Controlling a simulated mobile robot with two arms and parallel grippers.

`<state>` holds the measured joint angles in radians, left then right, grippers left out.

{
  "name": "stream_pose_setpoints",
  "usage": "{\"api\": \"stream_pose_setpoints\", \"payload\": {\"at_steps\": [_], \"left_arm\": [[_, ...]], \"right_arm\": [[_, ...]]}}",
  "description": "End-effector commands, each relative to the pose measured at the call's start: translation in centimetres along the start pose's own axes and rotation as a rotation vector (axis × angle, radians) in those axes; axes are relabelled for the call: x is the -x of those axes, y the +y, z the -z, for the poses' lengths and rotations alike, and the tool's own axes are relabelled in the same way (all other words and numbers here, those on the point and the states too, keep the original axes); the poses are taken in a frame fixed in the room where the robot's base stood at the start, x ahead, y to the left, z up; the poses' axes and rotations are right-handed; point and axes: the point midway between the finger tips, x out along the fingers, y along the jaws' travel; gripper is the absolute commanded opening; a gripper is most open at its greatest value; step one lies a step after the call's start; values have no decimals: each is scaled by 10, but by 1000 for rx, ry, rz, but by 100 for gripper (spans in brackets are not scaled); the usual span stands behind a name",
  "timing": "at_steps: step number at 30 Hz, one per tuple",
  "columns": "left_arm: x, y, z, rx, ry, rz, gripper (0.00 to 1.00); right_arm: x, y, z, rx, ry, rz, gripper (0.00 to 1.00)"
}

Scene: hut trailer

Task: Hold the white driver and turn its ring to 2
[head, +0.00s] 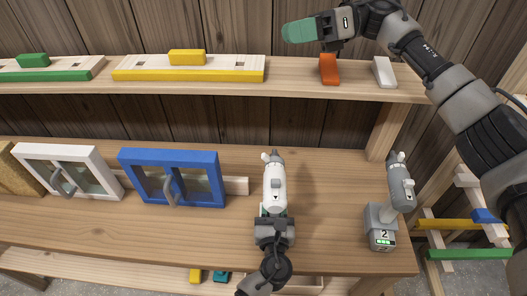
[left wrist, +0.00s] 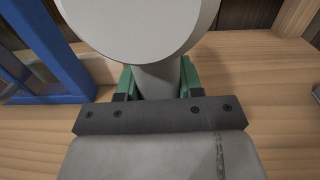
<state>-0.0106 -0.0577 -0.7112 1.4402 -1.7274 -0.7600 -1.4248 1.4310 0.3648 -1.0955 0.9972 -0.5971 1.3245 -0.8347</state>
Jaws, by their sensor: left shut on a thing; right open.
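The white driver (head: 275,190) is upright over the middle of the workbench, nose pointing to the back. A small dark triangle shows on its body; I cannot read a ring setting. My left gripper (head: 273,211) is shut on its handle from the front. In the left wrist view the green fingers stand on either side of the grey handle (left wrist: 157,80), under the driver's round pale end (left wrist: 140,25). My right gripper (head: 301,31) is open and empty, seen side-on, high at the back above the shelf and away from the driver.
A grey driver (head: 400,183) stands at the bench's right end, its base showing a 2 and green bars. Orange (head: 329,70) and white (head: 384,72) blocks stand on the shelf.

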Motion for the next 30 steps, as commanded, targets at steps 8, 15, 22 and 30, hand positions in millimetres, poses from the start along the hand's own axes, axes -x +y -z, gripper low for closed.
{"api": "stream_pose_setpoints", "payload": {"at_steps": [8, 15, 22, 30], "left_arm": [[-1, 0, -2, 1, -4, 0, 0], [-1, 0, -2, 1, -4, -1, 0], [-1, 0, -2, 2, -5, 0, 0], [-1, 0, -2, 2, -5, 0, 0]], "right_arm": [[-149, -1, 23, 255, 487, -92, 44], [-189, -9, 103, 231, 1229, 63, 44], [-151, -25, 138, 111, 1643, 374, 44], [-135, -33, 156, 80, 1738, 476, 44]]}}
